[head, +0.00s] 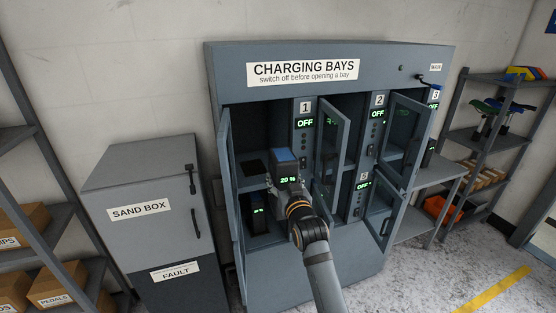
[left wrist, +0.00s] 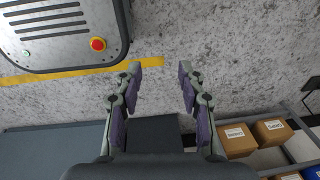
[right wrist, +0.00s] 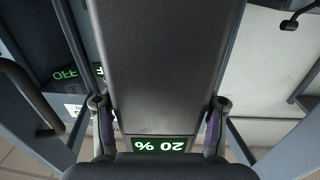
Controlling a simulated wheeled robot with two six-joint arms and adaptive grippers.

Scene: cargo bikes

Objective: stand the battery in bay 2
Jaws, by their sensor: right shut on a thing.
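My right gripper (head: 291,188) is shut on a dark grey battery (right wrist: 165,60) whose green display reads 20 %. In the head view, the battery (head: 285,157) has a blue top and is in front of the upper left compartment, bay 1 (head: 262,122). Bay 2 (head: 354,112) is the upper middle compartment; its glazed door (head: 332,135) stands open and partly hides the inside. The bay 2 display (head: 377,114) reads OFF. My left gripper (left wrist: 160,68) is open and empty above the floor, out of the head view.
Another battery (head: 259,219) with a lit display stands in the lower left compartment. Open doors (head: 405,125) stick out on the right. A MAIN lever (head: 429,85) is at upper right. A sand box (head: 145,215) stands left. In the left wrist view, cartons (left wrist: 236,140) are at right.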

